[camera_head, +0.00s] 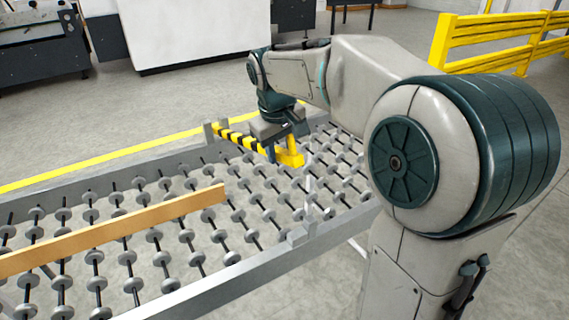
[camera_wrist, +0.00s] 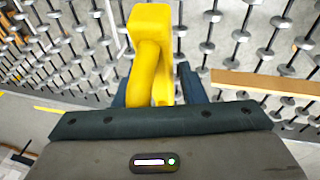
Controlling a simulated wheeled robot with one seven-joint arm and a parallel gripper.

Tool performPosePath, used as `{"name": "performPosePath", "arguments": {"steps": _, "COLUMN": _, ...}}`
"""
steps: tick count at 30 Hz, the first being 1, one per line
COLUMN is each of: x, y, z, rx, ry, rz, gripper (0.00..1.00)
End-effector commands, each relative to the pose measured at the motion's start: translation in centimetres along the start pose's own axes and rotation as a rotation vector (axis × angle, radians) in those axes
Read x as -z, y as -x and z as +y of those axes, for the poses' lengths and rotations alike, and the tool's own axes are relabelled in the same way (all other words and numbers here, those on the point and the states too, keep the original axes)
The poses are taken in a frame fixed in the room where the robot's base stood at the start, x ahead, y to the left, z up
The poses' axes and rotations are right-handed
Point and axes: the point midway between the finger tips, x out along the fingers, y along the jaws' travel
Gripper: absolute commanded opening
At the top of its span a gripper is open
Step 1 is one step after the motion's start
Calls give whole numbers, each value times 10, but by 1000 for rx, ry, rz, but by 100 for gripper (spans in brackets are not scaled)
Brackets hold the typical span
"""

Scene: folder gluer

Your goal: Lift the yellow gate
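The yellow gate (camera_head: 243,140) is a bar with black and yellow stripes across the roller conveyor, with a plain yellow handle part (camera_head: 291,157) at its near end. In the wrist view this yellow part (camera_wrist: 150,60) rises between my two dark fingers. My gripper (camera_head: 278,150) points down at the handle end of the bar. In the wrist view my gripper (camera_wrist: 155,88) has one finger on each side of the yellow part, very close to it. Whether the fingers press on it, I cannot tell. The striped bar is partly hidden by my gripper in the head view.
The conveyor has grey side rails (camera_head: 245,275) and many small wheels on rods. A long tan board (camera_head: 115,231) lies on it at the left; its end shows in the wrist view (camera_wrist: 265,82). A yellow guard rail (camera_head: 490,40) stands back right. Machines stand behind.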

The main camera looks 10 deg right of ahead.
Motion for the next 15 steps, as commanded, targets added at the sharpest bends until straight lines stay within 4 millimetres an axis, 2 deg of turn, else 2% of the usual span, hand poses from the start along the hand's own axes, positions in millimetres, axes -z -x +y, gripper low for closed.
{"name": "performPosePath", "arguments": {"steps": 12, "x": 1, "y": -4, "z": 0, "rx": 0, "ry": -1, "rz": 9, "gripper": 35}}
{"name": "performPosePath", "arguments": {"steps": 15, "x": 1, "y": -2, "z": 0, "rx": 0, "ry": -2, "rz": 9, "gripper": 7}}
